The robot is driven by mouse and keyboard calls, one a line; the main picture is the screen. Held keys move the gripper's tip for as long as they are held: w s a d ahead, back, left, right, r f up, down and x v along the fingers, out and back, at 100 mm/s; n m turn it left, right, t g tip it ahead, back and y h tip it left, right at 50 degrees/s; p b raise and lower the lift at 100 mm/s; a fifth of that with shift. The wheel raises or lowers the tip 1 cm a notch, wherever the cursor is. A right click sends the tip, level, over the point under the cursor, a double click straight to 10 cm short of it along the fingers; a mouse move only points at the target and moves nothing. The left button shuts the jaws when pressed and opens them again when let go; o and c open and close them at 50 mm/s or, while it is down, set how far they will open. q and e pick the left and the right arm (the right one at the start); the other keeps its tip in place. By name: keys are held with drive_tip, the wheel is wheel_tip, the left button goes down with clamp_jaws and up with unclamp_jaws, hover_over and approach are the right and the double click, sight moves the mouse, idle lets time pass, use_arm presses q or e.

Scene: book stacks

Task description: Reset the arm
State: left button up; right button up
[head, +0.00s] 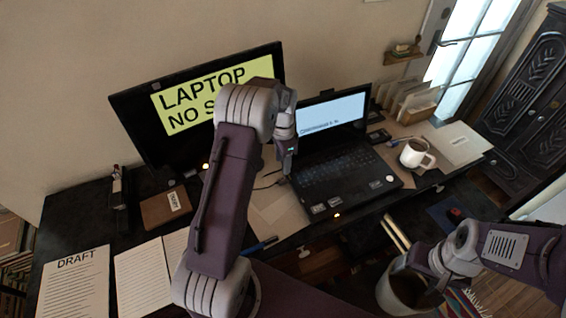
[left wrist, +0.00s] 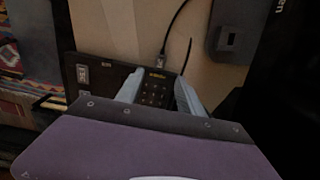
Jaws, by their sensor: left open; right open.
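My left arm rises from the bottom of the head view and bends over the desk. Its gripper (head: 287,165) hangs beside the left edge of the laptop (head: 345,170). In the left wrist view its two pale fingers (left wrist: 158,95) stand apart with nothing held between them. A dark panel with keys and a cable plug lies behind them. My right arm comes in from the right. Its gripper (head: 428,270) is low, in front of the desk, over or beside a round grey bin (head: 392,292); its fingertips are hard to make out.
A monitor (head: 150,125) with a yellow sign stands behind my left arm. A white mug (head: 415,155) and papers (head: 458,145) are right of the laptop. A draft sheet (head: 75,285), notebook (head: 140,275) and small brown box (head: 165,207) lie on the left. A dark carved cabinet (head: 535,110) stands at right.

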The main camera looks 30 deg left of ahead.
idle(0.4)
use_arm(q)
drive_tip(key=s+d+r+t, duration=0.1)
drive_tip(key=s+d+r, duration=0.45)
drive_tip(key=r, duration=0.35)
drive_tip(key=s+d+f+n, duration=0.1)
drive_tip(key=s+f+n, duration=0.1)
drive_tip(key=s+n, duration=0.2)
drive_tip(key=s+d+f+n, duration=0.2)
drive_tip(key=s+n, duration=0.2)
drive_tip(key=s, duration=0.7)
drive_tip(key=shift+s+d+f+n+p, duration=0.2)
drive_tip(key=shift+f+n+p, duration=0.1)
drive_tip(key=shift+p, duration=0.1)
